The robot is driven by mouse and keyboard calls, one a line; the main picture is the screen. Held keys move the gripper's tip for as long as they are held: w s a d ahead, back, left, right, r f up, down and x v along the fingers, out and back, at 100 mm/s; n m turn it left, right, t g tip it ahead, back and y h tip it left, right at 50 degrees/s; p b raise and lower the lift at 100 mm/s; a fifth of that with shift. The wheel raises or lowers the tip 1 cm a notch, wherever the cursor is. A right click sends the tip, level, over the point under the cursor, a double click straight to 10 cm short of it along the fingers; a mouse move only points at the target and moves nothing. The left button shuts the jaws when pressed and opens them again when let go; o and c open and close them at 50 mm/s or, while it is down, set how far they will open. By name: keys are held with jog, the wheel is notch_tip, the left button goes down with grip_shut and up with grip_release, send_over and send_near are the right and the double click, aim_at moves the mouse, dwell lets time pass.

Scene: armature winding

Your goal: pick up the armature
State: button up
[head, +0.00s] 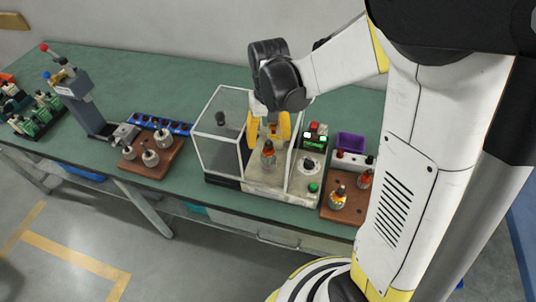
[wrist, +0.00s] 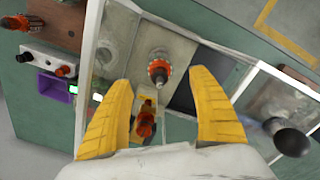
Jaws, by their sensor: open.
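A copper-wound armature (head: 268,155) with a grey shaft stands upright in the open bay of the winding machine (head: 262,178). In the wrist view the armature (wrist: 159,70) lies between and just beyond the fingertips, with its shaft pointing toward the camera. My gripper (head: 268,138) is above it, pointing down, with its yellow fingers spread and nothing between them; they also show in the wrist view (wrist: 162,82). The fingers look apart from the armature. An orange part (wrist: 145,122) of the machine shows between the fingers, nearer the palm.
A clear-walled enclosure (head: 216,125) stands left of the bay, and a control box (head: 315,137) right of it. A brown board (head: 345,209) at right holds orange armatures; another (head: 148,168) at left holds grey ones. A lever press (head: 82,98) and a blue tray (head: 160,124) are farther left.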

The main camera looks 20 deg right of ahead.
aim_at(269, 150)
notch_tip(269, 150, down, 6)
jog(key=shift+b, duration=1)
jog(key=shift+c, duration=0.6)
jog(key=c, duration=1.4)
jog(key=shift+r, duration=0.1)
notch_tip(269, 150, up, 18)
jog(key=p, duration=0.5)
jog(key=shift+p, duration=0.4)
grip_shut()
